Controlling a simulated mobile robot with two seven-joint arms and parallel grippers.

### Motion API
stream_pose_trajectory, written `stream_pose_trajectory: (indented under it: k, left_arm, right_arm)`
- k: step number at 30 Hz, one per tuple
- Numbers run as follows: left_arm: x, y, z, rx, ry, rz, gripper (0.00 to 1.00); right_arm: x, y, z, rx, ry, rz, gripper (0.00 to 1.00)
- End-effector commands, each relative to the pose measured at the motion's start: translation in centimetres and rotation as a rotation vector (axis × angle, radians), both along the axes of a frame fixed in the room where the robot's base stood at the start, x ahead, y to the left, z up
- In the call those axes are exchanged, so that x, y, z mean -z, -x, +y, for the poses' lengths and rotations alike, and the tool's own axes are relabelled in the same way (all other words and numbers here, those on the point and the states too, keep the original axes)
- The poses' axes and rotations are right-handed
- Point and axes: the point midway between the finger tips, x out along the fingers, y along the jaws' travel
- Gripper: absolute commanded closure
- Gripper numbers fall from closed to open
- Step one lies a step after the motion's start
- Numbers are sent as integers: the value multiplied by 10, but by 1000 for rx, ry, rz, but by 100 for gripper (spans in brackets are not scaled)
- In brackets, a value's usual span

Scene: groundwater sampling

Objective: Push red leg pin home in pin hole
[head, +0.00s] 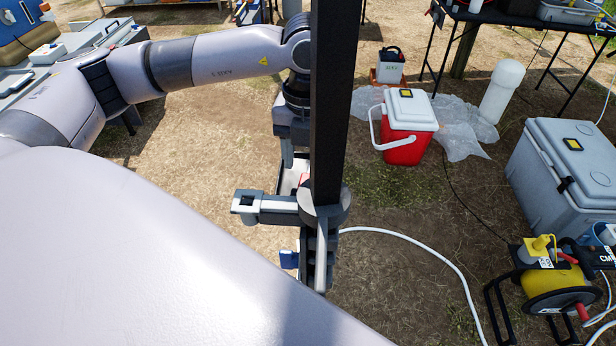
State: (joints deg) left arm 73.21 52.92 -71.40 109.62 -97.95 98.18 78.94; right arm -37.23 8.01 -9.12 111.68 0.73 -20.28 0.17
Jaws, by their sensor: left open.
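A dark upright post (335,90) runs down the middle of the head view into a grey collar (325,208). A grey bracket arm (275,203) reaches left from the collar and ends in a light square end piece (246,201) with a dark opening. My left gripper (293,165) points down just left of the post, above the bracket arm, and is open. A small red patch (304,180), possibly the red leg pin, shows beside the post below the gripper. The post hides part of the gripper, and I cannot tell how deep the pin sits or see its hole. My right gripper is out of view.
A red cooler (404,145) with a white lid stands on the ground behind, near plastic sheeting (455,120). A grey chest (562,175) and a yellow reel (555,288) are at right. A white hose (430,255) curves over the ground. My own pale arm parts fill the lower left.

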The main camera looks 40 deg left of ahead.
Motion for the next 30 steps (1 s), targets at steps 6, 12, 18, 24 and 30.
stream_pose_trajectory:
  k: [6,12,18,24,30]
  left_arm:
    - [31,4,1,1,0,3,45]
    - [39,4,1,2,2,0,45]
    - [38,4,0,2,3,1,71]
    - [38,3,0,2,4,1,100]
    - [37,3,0,2,4,1,100]
  right_arm:
    - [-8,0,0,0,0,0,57]
    - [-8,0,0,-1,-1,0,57]
    - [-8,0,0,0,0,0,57]
    - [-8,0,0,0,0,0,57]
    - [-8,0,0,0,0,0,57]
